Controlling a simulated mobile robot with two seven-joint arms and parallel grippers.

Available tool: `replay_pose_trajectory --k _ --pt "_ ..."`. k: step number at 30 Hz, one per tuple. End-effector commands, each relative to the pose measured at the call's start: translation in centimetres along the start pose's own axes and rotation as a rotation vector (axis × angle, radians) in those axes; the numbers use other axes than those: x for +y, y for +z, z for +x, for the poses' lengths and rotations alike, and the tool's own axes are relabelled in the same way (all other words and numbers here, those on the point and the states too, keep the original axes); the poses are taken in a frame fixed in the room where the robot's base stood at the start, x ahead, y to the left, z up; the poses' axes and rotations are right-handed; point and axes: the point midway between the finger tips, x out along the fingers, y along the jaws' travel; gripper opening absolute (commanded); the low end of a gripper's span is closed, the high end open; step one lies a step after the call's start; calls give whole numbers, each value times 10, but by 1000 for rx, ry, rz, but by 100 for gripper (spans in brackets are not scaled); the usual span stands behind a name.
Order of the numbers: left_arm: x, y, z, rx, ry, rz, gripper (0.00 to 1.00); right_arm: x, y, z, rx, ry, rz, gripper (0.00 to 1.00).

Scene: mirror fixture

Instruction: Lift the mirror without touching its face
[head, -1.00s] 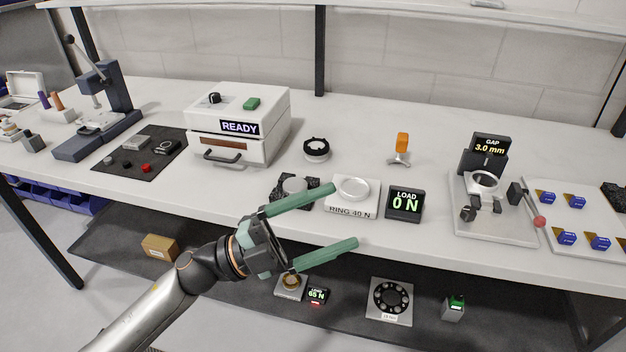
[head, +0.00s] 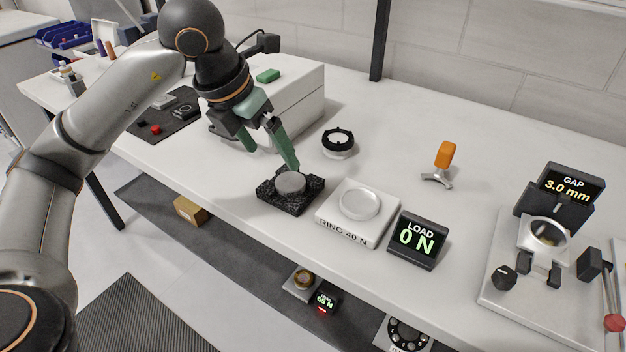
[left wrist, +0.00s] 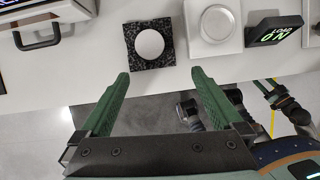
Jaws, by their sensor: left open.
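A round grey disc, seemingly the mirror (head: 291,183), lies flat on a black speckled block (head: 275,202) near the table's front edge. It also shows in the left wrist view (left wrist: 149,44), ahead of the fingers. My left gripper (head: 276,158) is open and empty, its green fingers pointing down toward the disc. One fingertip is just behind the disc in the head view; contact cannot be told there. In the left wrist view the fingertips (left wrist: 160,75) are spread wider than the disc and appear apart from it.
A white RING 40 N plate (head: 347,227) and a LOAD display (head: 418,240) reading 0 N stand right of the block. A black ring (head: 338,142), an orange-handled tool (head: 443,160) and a clamp fixture (head: 515,275) with a GAP display stand farther off. A white box (head: 300,100) is behind.

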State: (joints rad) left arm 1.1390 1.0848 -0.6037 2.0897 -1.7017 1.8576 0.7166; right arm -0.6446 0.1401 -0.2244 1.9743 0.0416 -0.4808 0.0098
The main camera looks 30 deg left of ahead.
Motion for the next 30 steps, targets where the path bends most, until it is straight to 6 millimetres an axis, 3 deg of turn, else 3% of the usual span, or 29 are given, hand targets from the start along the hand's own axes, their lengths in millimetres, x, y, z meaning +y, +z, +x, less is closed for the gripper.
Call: replay_pose_trajectory --k 5,15,22,30 --pt "17 0 -2 -12 73 -30 100 -3 3 2 -2 -6 0 50" --pt "20 1 55 -11 70 -28 100 -8 7 6 -7 -18 -1 50" --pt "20 3 72 -12 68 -27 100 -8 6 5 -7 -18 -1 50" --pt "19 8 110 -12 68 -28 100 -6 5 5 -4 -13 -1 50"
